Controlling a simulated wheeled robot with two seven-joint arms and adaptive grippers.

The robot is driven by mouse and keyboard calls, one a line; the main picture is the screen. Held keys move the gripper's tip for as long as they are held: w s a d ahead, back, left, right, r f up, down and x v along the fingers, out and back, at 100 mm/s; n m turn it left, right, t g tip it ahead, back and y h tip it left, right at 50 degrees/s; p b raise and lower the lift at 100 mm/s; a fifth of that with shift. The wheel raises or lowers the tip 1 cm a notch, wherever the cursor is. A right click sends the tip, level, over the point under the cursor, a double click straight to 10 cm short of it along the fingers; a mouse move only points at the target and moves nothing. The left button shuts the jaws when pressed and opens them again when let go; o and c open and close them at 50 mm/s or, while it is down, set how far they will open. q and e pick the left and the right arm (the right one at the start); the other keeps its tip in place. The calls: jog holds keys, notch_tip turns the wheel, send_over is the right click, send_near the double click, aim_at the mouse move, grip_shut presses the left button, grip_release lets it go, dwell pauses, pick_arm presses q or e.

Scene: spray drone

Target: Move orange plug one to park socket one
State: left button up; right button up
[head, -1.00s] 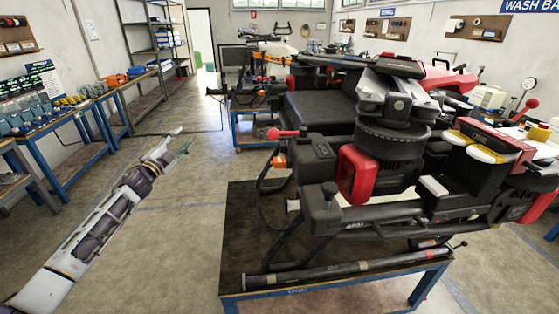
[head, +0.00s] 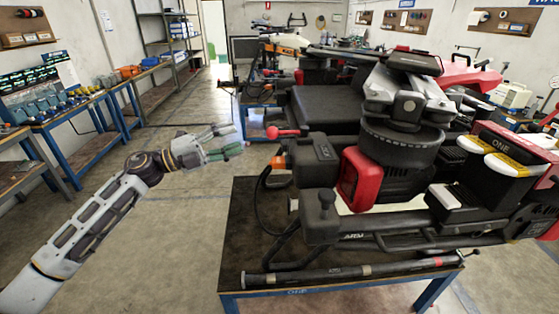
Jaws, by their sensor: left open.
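An orange plug (head: 277,162) sits at the left side of the black drone (head: 315,160), with a black cable hanging from it down toward the table. My left gripper (head: 228,142) is open and empty, in the air to the left of the drone. It is apart from the plug, up and left of it in the picture. I cannot make out which part is park socket one. My right gripper is not in view.
The drone stands on a blue-framed table (head: 258,306) marked ONE. Its black arms and a red knob (head: 283,132) stick out near the plug. Workbenches (head: 75,120) line the left wall. The floor between is clear.

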aim_at(281, 163)
pick_arm(q)
jog(key=s+d+f+m+g+y, duration=0.1)
jog(key=s+d+f+m+g, duration=0.1)
jog(key=s+g, duration=0.4)
jog(key=shift+s+f+m, duration=0.4)
jog(key=shift+s+f, duration=0.2)
jog(key=shift+d, duration=0.1)
jog(key=shift+d+p, duration=1.25)
jog(key=shift+d, duration=3.25)
